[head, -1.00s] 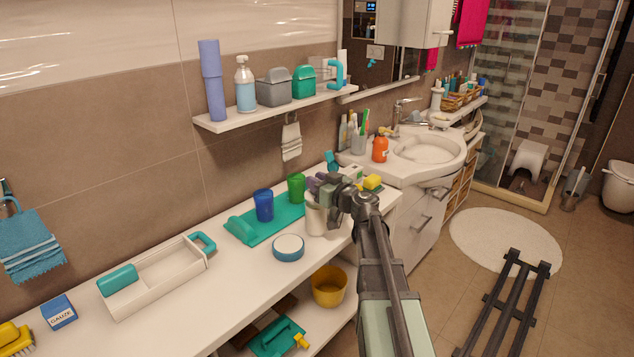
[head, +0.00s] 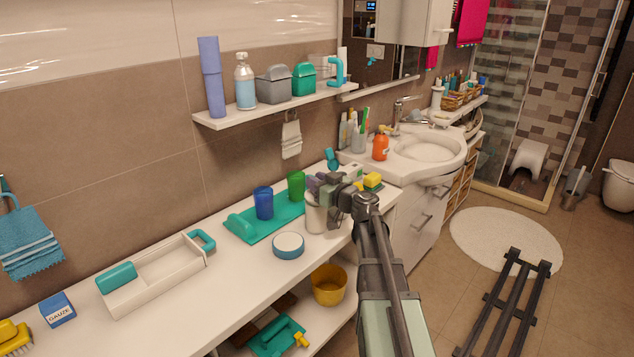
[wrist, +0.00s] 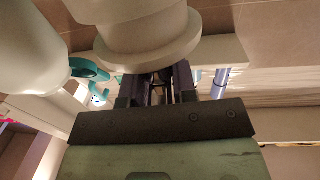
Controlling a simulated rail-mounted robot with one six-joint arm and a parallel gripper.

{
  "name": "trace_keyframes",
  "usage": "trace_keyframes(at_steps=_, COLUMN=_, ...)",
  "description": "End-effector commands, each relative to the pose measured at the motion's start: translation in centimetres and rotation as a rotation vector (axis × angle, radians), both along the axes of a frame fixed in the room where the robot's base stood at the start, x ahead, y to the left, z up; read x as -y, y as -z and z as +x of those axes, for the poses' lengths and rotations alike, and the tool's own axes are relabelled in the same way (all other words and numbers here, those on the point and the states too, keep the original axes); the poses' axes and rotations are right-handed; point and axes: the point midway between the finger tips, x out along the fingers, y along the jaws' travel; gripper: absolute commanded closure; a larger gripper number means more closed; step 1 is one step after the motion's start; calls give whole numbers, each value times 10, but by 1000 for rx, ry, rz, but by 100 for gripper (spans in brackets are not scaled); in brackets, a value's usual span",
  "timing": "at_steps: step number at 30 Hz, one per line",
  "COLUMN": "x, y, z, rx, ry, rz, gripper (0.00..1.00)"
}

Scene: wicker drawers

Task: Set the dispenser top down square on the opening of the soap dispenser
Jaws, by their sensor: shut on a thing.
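My gripper (head: 318,187) is over the right part of the white counter, directly above a pale upright cylinder (head: 316,217) that looks like the soap dispenser. In the wrist view my gripper (wrist: 158,88) is shut at a cream, round, flanged piece (wrist: 150,42), which looks like the dispenser top. The gripper hides the opening and most of the top in the head view. I cannot tell whether the top touches the rim or sits square. A large white rounded shape (wrist: 40,45) is close beside it in the wrist view.
A blue cup (head: 264,203) and green cup (head: 296,186) stand on a teal tray (head: 245,228) to the left. A blue round tin (head: 288,245) is in front. The sink (head: 425,150) is at the right, and a wall shelf (head: 270,110) is above.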

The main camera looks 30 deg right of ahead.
Motion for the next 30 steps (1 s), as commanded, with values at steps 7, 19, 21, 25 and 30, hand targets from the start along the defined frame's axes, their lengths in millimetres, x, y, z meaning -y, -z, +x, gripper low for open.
trace_keyframes(at_steps=7, x=0, y=8, z=0, rx=0, ry=0, rz=0, gripper=97)
trace_keyframes(at_steps=19, x=0, y=18, z=0, rx=0, ry=0, rz=0, gripper=97)
trace_keyframes(at_steps=21, x=0, y=19, z=0, rx=0, ry=0, rz=0, gripper=97)
trace_keyframes(at_steps=25, x=0, y=18, z=0, rx=0, ry=0, rz=0, gripper=59)
trace_keyframes(at_steps=30, x=0, y=18, z=0, rx=0, ry=0, rz=0, gripper=44)
